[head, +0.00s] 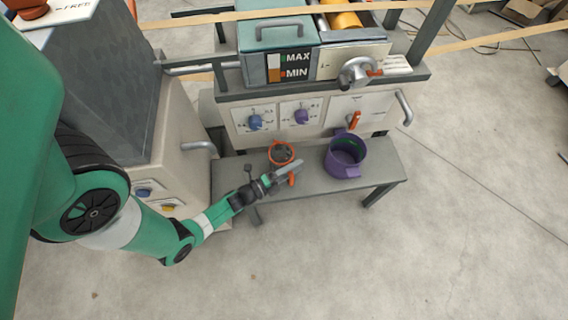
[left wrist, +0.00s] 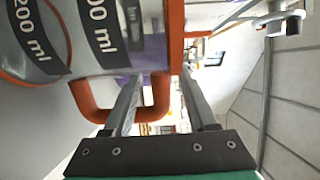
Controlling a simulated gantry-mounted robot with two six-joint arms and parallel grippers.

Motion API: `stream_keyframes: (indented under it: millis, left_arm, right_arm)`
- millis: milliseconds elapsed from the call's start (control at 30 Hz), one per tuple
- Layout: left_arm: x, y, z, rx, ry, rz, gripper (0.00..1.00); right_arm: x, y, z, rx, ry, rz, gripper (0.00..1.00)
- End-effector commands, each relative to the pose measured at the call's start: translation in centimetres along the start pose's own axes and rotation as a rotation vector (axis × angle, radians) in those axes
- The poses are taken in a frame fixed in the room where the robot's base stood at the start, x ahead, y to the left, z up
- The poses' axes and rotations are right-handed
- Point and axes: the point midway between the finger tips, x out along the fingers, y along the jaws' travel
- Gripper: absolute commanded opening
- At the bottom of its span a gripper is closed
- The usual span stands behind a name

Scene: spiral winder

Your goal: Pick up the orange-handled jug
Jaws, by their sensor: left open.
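The orange-handled jug (head: 281,153) stands on the grey bench, with a dark inside and an orange rim. Its orange handle (head: 292,180) points toward the front of the bench. My left gripper (head: 287,170) is open at the handle. In the left wrist view the jug (left wrist: 100,40) is close, see-through, with dark ml labels. There its orange handle (left wrist: 158,100) shows partly between the two fingers (left wrist: 160,76) of my gripper, with the left finger overlapping the handle loop. I cannot tell whether a finger touches it. My right gripper is not in view.
A purple jug (head: 346,158) stands on the bench (head: 243,178) to the right. Behind is a machine panel with a blue knob (head: 255,122), a purple knob (head: 301,117) and an orange lever (head: 354,120). A cabinet (head: 186,122) stands left. The floor in front is clear.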

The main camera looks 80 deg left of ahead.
Motion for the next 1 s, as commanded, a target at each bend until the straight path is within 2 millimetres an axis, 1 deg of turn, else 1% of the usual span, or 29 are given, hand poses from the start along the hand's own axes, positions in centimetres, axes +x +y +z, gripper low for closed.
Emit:
stream_keyframes:
  millis: [33, 100, 267, 300, 467, 600, 633, 1000]
  left_arm:
    - [0.64, 0.12, -0.05, 0.001, 0.002, -0.002, 0.58]
    - [1.01, 0.05, -0.06, 0.001, 0.001, 0.000, 0.58]
    - [1.01, -0.03, -0.01, 0.000, -0.001, 0.001, 0.58]
    - [1.00, -0.02, -0.01, 0.000, -0.001, 0.001, 0.56]
    - [0.99, -0.02, -0.01, 0.000, -0.001, 0.001, 0.27]
    - [0.98, -0.02, 0.00, 0.000, -0.001, 0.001, 0.02]
    - [0.97, -0.01, 0.00, 0.000, -0.001, 0.001, 0.00]
    - [0.95, 0.02, -0.01, -0.001, -0.001, 0.002, 0.00]
  right_arm:
    - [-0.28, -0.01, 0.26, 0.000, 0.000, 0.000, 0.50]
    - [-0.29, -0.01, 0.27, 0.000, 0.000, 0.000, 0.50]
    - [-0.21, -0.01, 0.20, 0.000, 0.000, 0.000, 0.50]
    - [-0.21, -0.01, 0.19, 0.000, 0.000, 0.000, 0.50]
    - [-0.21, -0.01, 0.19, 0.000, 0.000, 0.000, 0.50]
    - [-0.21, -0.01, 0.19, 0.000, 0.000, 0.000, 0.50]
    - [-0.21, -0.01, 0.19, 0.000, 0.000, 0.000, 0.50]
    - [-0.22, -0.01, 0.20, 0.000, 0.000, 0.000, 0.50]
